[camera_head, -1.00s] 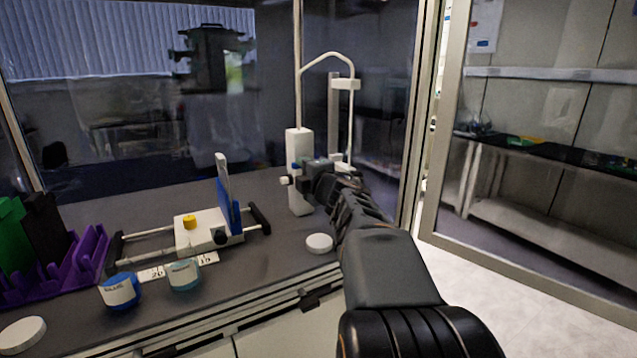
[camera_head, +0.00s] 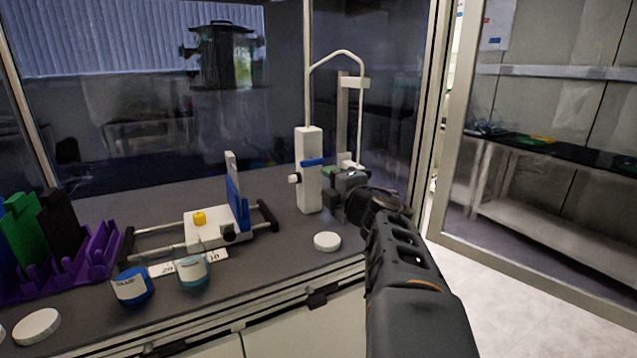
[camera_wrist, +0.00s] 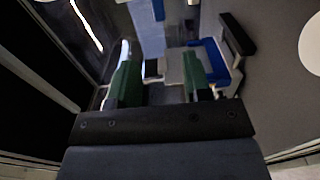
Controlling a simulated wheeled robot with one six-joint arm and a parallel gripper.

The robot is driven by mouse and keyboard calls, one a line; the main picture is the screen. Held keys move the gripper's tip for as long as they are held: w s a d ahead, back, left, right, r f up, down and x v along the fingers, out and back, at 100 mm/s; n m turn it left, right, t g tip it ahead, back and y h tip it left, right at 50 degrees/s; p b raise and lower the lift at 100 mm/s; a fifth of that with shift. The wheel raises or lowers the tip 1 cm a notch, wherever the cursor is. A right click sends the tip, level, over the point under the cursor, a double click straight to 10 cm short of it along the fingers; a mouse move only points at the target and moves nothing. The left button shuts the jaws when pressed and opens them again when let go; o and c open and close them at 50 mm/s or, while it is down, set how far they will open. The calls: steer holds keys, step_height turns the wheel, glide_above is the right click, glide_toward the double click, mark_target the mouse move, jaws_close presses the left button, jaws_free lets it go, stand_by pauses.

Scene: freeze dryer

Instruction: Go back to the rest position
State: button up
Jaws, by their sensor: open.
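My gripper (camera_head: 335,178) is beside the white post (camera_head: 309,190) with the blue lever (camera_head: 313,161), at its right in the head view. In the wrist view my gripper (camera_wrist: 160,78) shows its two green fingers apart with nothing held between them. Beyond the fingers, the wrist view shows a white and blue device (camera_wrist: 205,62) on the dark bench. My arm reaches in from the lower right of the head view. Whether the gripper touches the post cannot be told.
The bench holds a sliding device with a yellow knob (camera_head: 200,217), a purple rack (camera_head: 100,250), a blue-labelled jar (camera_head: 132,286), a teal-labelled jar (camera_head: 193,270) and a white lid (camera_head: 327,241). Glass stands behind. Open floor (camera_head: 520,285) lies at right.

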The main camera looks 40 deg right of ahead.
steer(key=s+d+f+m+g+h, duration=0.45)
steer(key=d+m+h, duration=0.25)
steer(key=m, duration=0.4)
steer(key=s+a+f+m+g+y+p, duration=0.2)
steer(key=a+f+g, duration=0.1)
steer(key=a+f, duration=0.1)
steer(key=s+a+f+m+g+y+p, duration=0.1)
steer(key=a+f+m+g+y+p, duration=0.1)
steer(key=a, duration=0.5)
steer(key=s+a+f+m+g+y+p, duration=0.2)
steer(key=a+f+m+g, duration=0.2)
steer(key=a+f, duration=0.1)
steer(key=shift+s+a+f+y, duration=0.3)
steer(key=shift+a+f, duration=0.05)
steer(key=shift+f, duration=0.35)
steer(key=s+a+r+n+y+p, duration=0.1)
steer(key=s+a+n+y+p, duration=0.1)
steer(key=a, duration=0.9)
steer(key=shift+a+r+n+g+y+p, duration=0.15)
steer(key=shift+r+n+g+y+p, duration=0.15)
steer(key=shift+y+p, duration=0.3)
